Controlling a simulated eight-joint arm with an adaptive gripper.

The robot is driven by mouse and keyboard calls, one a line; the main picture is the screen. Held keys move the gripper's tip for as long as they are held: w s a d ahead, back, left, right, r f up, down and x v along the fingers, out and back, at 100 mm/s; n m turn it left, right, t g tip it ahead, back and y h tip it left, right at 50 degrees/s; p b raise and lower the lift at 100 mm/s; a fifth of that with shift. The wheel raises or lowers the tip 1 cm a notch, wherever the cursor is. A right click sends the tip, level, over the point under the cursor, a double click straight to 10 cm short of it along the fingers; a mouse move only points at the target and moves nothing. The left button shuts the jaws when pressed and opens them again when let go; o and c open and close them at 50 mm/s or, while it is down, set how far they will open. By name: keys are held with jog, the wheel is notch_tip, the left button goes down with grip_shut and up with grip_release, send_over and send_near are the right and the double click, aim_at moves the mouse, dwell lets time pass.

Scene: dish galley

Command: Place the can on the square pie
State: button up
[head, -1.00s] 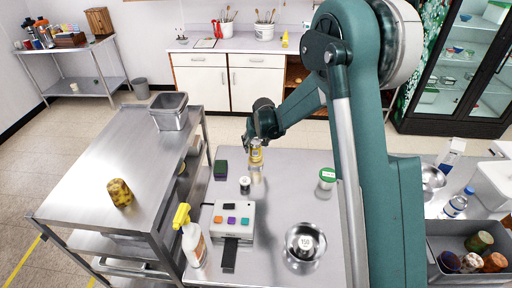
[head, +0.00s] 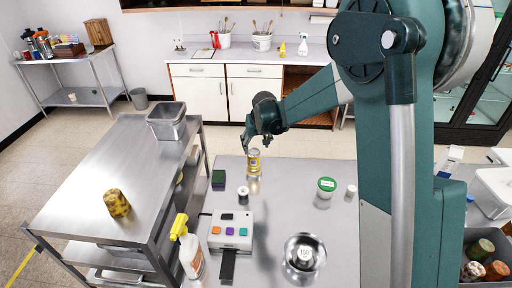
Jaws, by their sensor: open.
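A yellow can with a pale top (head: 254,164) stands upright on the steel table (head: 285,215), near its far edge. My gripper (head: 250,146) is open, just above and slightly left of the can's top. The fingers are small and dark here, so I cannot tell whether they touch the can. I cannot clearly make out a square pie. A small dark block with a green top (head: 218,179) lies left of the can, but I cannot tell what it is.
A button box (head: 231,230), spray bottle (head: 190,252), small black-and-white cylinder (head: 243,192), steel bowl (head: 304,257), green-lidded jar (head: 326,187) and white cylinder (head: 351,191) share the table. A steel cart (head: 130,165) stands left. Table space right of the can is clear.

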jog(key=shift+s+r, duration=0.1)
jog(key=shift+r, duration=0.05)
dwell(0.8)
jog(key=s+d+r+m+t, duration=0.2)
jog(key=s+d+r, duration=1.55)
jog(key=s, duration=0.35)
jog(key=s+d, duration=0.5)
jog(key=s, duration=0.8)
jog(key=s+d+m+t+h, duration=0.1)
jog(key=s+d, duration=0.4)
jog(key=s, duration=0.8)
jog(key=shift+s+f+m, duration=0.25)
jog(key=shift+s+m, duration=0.05)
notch_tip(320, 180, down, 11)
jog(key=b, duration=1.1)
jog(key=shift+f, duration=0.1)
